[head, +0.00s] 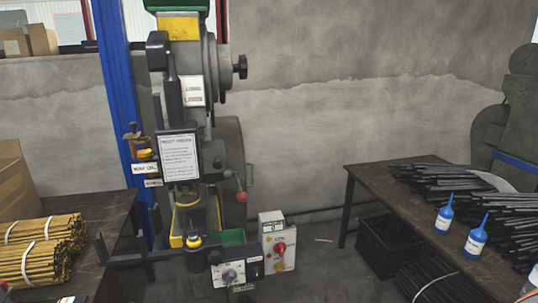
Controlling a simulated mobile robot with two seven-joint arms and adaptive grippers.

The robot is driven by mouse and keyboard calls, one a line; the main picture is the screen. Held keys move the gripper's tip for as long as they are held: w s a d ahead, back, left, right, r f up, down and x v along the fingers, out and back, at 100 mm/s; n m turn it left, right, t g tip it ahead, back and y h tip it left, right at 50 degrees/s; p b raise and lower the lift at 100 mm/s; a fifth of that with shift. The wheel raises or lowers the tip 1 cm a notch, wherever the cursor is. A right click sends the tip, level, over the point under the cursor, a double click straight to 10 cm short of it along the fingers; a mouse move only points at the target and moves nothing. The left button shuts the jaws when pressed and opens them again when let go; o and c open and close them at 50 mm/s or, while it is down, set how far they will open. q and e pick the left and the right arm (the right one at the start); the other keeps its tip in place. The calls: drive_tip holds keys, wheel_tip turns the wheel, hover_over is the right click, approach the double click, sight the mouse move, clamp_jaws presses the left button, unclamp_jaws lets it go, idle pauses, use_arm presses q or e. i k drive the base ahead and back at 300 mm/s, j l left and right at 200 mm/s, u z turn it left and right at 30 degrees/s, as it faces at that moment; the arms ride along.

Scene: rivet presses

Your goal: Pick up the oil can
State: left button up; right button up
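Neither of my grippers is in view. Two blue bottles with narrow pointed spouts and white labels stand upright on the right table: one farther back (445,217) and one nearer (477,238). They look like oil bottles. A small brassy orange, can-like thing (134,140) sits at the left side of the press by a white label; I cannot tell whether it is an oil can. Nothing shown is held.
The rivet press (189,120) stands in the middle, with control boxes (278,245) low in front. Black rods (465,185) cover much of the right table (390,180). Yellow rod bundles (35,262) lie on the left table (108,212). A black crate (388,245) stands under the right table.

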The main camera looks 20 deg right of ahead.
sight(477, 237)
drive_tip(key=z, duration=2.3)
